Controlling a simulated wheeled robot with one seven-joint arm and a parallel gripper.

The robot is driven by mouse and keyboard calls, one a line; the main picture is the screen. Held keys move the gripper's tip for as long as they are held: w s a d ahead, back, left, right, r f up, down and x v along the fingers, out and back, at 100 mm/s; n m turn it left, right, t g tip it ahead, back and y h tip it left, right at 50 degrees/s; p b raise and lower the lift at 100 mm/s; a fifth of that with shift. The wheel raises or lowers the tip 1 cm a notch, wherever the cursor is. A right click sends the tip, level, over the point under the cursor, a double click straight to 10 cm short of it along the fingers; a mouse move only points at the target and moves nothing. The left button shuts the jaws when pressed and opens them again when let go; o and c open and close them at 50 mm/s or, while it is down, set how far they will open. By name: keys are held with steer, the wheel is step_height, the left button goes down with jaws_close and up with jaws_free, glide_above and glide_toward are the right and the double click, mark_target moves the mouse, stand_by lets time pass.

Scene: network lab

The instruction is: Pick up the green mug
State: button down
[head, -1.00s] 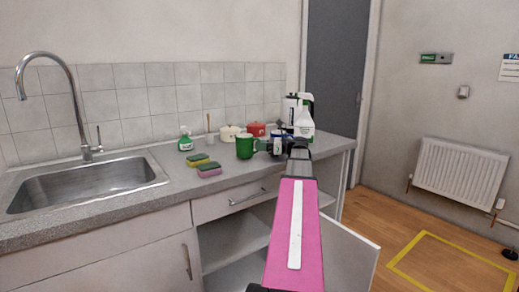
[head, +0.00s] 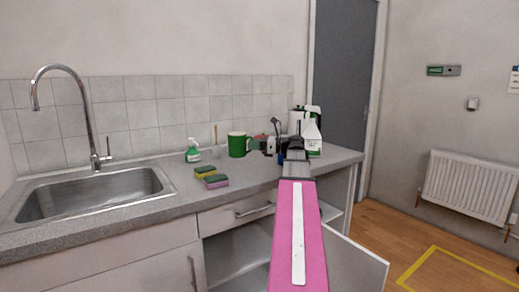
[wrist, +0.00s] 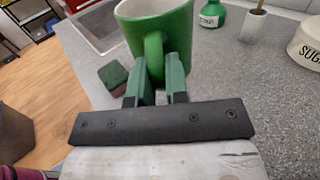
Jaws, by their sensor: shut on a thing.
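The green mug (head: 238,146) is upright in the head view, above the worktop in front of the tiled wall. In the wrist view the mug (wrist: 172,28) is close, with its pale inside showing and its handle (wrist: 154,56) towards me. My gripper (head: 257,146) is to the right of the mug in the head view. In the wrist view my gripper (wrist: 160,78) is shut on the handle, one green finger on each side of it. The mug's base is partly hidden by the fingers in the wrist view.
Sponges (head: 211,179) lie on the worktop (head: 165,196) below the mug. A green-white bottle (head: 193,152) stands to its left. A white spray bottle (head: 313,138) stands right of my arm. The sink (head: 95,190) is at left. A cupboard door (head: 355,262) hangs open below.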

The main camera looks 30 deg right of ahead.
mark_target(242, 139)
steer(key=shift+s+a+r, duration=0.1)
steer(key=shift+a+r, duration=0.35)
steer(key=shift+a, duration=0.35)
steer(key=shift+s+a+r, duration=0.1)
steer(key=shift+a+r, duration=0.4)
steer(key=shift+a, duration=0.25)
steer(key=shift+s+a+r, duration=0.1)
steer(key=shift+a+r, duration=0.35)
steer(key=shift+a, duration=0.35)
stand_by(0.4)
steer(key=shift+w, duration=0.2)
